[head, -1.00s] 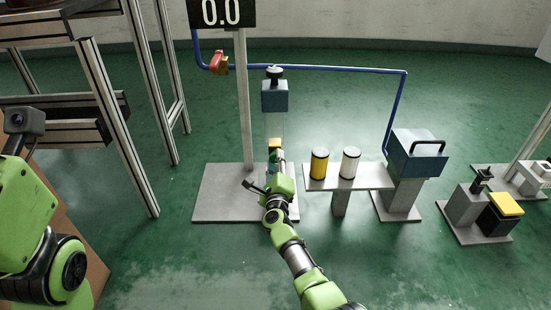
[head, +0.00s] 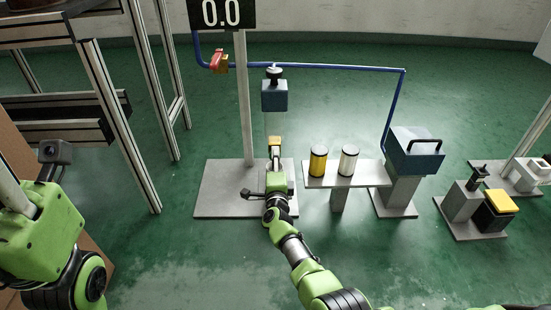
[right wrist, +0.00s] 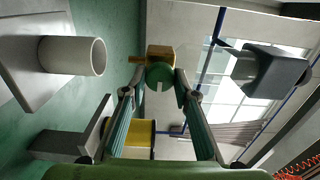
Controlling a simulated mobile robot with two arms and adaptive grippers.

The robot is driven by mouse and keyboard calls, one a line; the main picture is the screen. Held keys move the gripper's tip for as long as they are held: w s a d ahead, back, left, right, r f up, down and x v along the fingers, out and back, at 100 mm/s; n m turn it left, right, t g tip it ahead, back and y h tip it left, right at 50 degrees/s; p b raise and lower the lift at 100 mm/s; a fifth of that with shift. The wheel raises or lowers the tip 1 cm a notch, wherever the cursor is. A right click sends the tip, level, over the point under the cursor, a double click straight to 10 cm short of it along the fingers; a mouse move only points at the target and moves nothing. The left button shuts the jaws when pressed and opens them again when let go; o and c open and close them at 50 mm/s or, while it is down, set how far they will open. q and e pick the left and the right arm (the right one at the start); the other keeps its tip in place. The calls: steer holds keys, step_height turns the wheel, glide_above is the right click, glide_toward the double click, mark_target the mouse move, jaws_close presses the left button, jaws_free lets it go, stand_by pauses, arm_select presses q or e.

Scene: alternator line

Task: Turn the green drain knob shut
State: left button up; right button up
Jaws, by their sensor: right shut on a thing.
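The green drain knob (right wrist: 159,74) shows in the right wrist view, with a slot in its face, on a brass valve body (right wrist: 160,53). My right gripper (right wrist: 160,84) has a fingertip on each side of the knob and is shut on it. In the head view the brass valve (head: 275,142) sits low beneath the blue-grey box, and my right gripper (head: 275,160) reaches up to it. The knob itself is hidden there. My left arm shows at the left edge, but its fingers are out of view.
A yellow cylinder (head: 318,162) and a white cylinder (head: 348,163) stand on a grey bench (head: 371,173) just right of the gripper. A grey post (head: 244,110) carries a display reading 0.0. A red valve handle (head: 216,59) sits on the blue pipe (head: 320,67).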

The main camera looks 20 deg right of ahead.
steer(key=shift+f, duration=0.1)
stand_by(0.3)
steer(key=o, duration=1.1)
steer(key=shift+c, duration=0.2)
